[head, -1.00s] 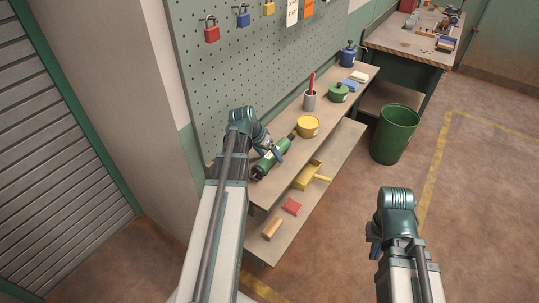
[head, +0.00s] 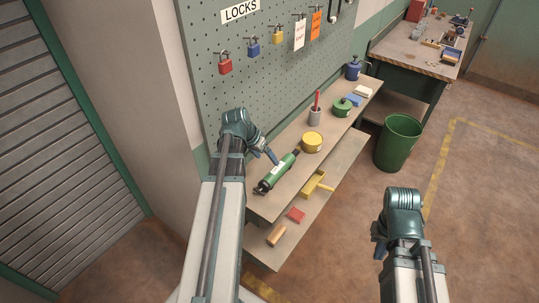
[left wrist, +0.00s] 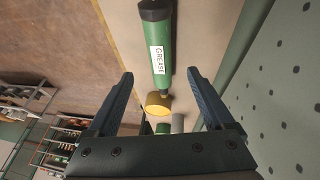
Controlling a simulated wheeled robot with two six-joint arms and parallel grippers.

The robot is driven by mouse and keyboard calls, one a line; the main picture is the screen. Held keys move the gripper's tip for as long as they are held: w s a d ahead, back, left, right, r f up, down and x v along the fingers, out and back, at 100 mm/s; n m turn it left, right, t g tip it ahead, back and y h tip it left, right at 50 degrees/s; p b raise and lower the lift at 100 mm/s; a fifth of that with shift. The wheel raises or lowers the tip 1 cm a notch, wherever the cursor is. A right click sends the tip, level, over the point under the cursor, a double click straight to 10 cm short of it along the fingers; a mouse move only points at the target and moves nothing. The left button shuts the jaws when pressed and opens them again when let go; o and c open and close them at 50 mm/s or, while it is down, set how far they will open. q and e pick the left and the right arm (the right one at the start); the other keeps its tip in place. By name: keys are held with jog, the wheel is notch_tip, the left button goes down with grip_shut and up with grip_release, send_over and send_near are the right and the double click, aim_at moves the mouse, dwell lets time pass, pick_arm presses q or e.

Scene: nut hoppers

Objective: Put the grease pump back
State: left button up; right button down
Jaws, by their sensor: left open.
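The grease pump, a green cylinder with black ends and a white label (head: 276,174), lies on its side on the upper shelf (head: 327,133) below the pegboard. In the left wrist view the grease pump (left wrist: 158,55) reads "GREASE" and lies beyond the fingertips, not between them. My left gripper (head: 270,156) is open and empty, beside the pump on the pegboard side; its fingers (left wrist: 160,88) are spread wide in the wrist view. My right gripper (head: 378,242) is over the floor at the right, its fingers mostly hidden behind the wrist.
A yellow tin (head: 312,143), a grey cup with a red tool (head: 315,116) and a green pot (head: 343,107) stand further along the upper shelf. Padlocks hang on the pegboard (head: 290,75). A green bin (head: 398,144) stands right.

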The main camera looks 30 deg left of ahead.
pick_arm(q)
jog(key=shift+s+a+r, duration=0.1)
jog(key=shift+s+r, duration=0.2)
jog(key=shift+r, duration=0.35)
pick_arm(e)
jog(key=shift+r, duration=0.7)
pick_arm(q)
jog(key=s+d+m+g+y, duration=0.1)
jog(key=s+d, duration=0.3)
jog(key=d, duration=0.7)
jog(key=s+d+f+m+g+y, duration=0.1)
jog(key=s+d, duration=0.3)
jog(key=d, duration=0.6)
jog(key=s+d+f+m+g+y, duration=0.1)
jog(key=s+d+g, duration=0.2)
jog(key=d, duration=0.8)
jog(key=shift+s+d+y, duration=0.3)
jog(key=shift+s, duration=0.2)
pick_arm(e)
jog(key=shift+f, duration=0.1)
